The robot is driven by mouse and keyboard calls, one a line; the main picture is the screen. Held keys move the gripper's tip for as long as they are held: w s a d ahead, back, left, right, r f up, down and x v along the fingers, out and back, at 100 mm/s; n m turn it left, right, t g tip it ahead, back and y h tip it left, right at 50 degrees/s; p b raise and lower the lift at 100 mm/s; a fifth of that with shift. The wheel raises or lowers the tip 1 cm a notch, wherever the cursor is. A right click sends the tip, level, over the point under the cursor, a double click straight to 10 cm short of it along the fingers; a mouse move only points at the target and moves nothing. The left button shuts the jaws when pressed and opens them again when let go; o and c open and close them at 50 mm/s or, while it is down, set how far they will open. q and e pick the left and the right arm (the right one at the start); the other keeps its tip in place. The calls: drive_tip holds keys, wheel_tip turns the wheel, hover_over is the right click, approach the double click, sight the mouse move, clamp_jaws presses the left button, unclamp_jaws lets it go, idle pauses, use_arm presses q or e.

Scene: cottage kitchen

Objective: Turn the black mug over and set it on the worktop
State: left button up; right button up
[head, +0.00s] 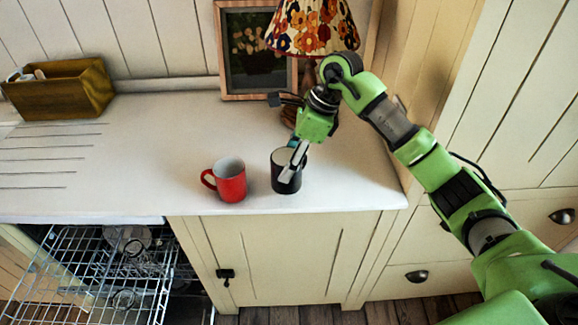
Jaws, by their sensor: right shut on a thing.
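The black mug (288,184) is on or just above the white worktop (120,180), near its front edge, upright with its pale inside showing at the top. I cannot tell whether its base touches the worktop. My right gripper (292,165) comes down from above and is shut on the mug at its near wall and rim. The fingers hide part of the mug, and I see no handle. My left gripper is not in view.
A red mug (231,182) stands upright just left of the black mug. A framed picture (250,55) and a lamp with a flowered shade (312,27) stand behind. A wooden box (62,92) is at the back left. An open dishwasher rack (90,270) lies below left. The left worktop is clear.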

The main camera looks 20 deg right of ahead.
wheel_tip(320, 180, down, 2)
drive_tip(key=shift+f+p, duration=0.1)
drive_tip(key=shift+p, duration=0.55)
drive_tip(key=shift+f, duration=0.4)
drive_tip(key=shift+f, duration=0.15)
drive_tip(key=o, duration=1.3)
drive_tip(key=shift+o, duration=0.2)
